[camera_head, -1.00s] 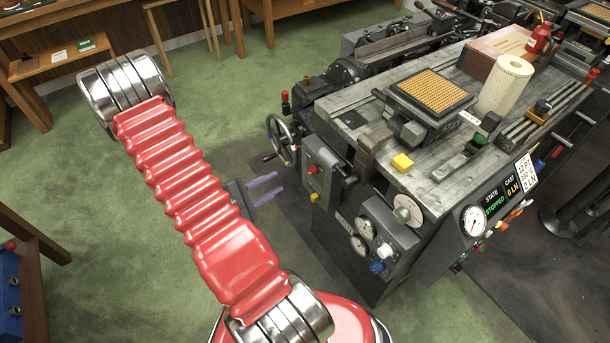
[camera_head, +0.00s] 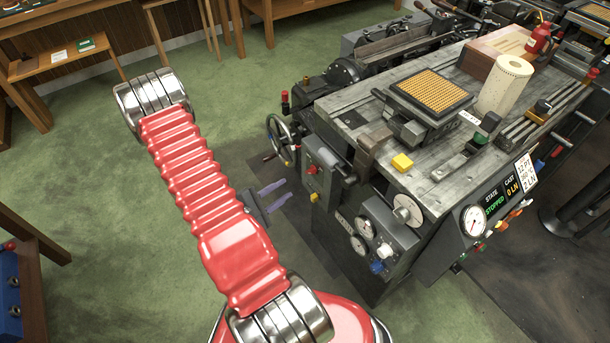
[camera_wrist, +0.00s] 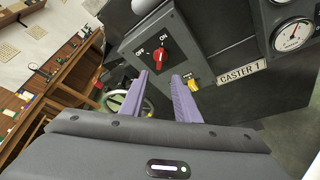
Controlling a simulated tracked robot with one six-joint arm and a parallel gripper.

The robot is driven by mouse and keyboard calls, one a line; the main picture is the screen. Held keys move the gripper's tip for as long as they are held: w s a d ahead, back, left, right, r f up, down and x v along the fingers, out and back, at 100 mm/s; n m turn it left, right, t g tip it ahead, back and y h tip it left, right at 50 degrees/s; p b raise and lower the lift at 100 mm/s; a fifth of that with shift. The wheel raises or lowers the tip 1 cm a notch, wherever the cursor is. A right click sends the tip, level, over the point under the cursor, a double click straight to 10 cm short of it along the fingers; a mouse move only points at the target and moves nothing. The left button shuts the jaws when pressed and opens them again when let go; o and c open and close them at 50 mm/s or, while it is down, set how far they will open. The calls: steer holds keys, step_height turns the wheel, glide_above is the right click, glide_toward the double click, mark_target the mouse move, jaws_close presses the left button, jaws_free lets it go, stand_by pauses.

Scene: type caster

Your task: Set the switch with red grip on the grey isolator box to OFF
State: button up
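The grey isolator box (camera_head: 318,168) is on the near left side of the caster machine. In the wrist view the box (camera_wrist: 187,58) fills the upper middle. Its switch with red grip (camera_wrist: 160,51) sits below an ON label, with an OFF label to its left. The red grip (camera_head: 312,170) is small in the head view. My gripper (camera_head: 284,190) has two purple fingers, apart and empty, left of the box. In the wrist view my gripper (camera_wrist: 160,77) has its tips below the red grip, not touching it.
A yellow part (camera_wrist: 193,86) is at the box's lower edge, close to the right finger. A handwheel (camera_head: 281,138) is left of the box. Gauges and knobs (camera_head: 370,238) are to the right. Green floor (camera_head: 225,110) is open on the left.

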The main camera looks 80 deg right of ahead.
mark_target(308, 173)
steer(key=x, duration=1.2)
steer(key=shift+s+d, duration=0.2)
steer(key=shift+c, duration=0.5)
jaws_close()
